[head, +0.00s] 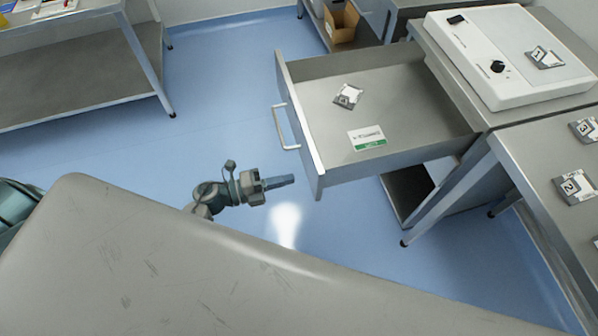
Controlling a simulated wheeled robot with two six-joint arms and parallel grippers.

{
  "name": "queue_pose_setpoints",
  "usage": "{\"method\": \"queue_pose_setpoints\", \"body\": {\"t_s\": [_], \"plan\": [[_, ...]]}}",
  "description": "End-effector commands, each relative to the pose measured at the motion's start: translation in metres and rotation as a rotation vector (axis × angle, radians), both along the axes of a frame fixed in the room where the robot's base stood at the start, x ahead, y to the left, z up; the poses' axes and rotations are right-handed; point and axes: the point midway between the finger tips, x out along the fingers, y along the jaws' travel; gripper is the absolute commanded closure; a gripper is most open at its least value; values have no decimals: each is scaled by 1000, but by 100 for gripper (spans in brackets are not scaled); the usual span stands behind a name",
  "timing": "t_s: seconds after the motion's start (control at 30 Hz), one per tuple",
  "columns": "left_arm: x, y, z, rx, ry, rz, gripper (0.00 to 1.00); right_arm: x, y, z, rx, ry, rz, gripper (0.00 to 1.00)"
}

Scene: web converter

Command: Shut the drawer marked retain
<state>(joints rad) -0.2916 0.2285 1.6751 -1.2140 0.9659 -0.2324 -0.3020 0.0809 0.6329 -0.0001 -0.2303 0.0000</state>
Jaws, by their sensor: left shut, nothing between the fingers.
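A grey metal drawer (400,112) is pulled far out of the bench at the right. Its front panel (301,130) faces left and carries a bar handle (284,128). Inside lie a small square tile (348,96) and a white card with a green stripe (367,138); the card's print is too small to read. My left gripper (291,180) is shut and empty. In the picture it sits below the handle and left of the drawer front's near corner, apart from both. My right gripper is not in view.
A white device (508,52) with a black knob stands on the bench. Several numbered tiles, one marked 2 (574,187), lie at the right. A cardboard box (341,22) is at the back. A table (75,88) stands at the upper left. Blue floor (215,90) is clear between.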

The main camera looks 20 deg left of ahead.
Motion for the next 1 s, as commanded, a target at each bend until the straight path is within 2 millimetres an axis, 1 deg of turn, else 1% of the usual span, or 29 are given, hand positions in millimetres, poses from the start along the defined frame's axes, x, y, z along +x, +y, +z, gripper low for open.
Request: {"method": "queue_pose_setpoints", "body": {"t_s": [0.03,0.1,0.3,0.8,1.0], "plan": [[6,-8,4,-4,0,2,100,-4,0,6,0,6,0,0],[12,-17,4,-3,1,2,100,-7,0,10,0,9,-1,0],[21,-32,1,-2,1,0,100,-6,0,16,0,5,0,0],[24,-35,0,0,0,0,100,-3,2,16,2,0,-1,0],[29,-42,0,-2,0,1,100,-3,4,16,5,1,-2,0]]}}
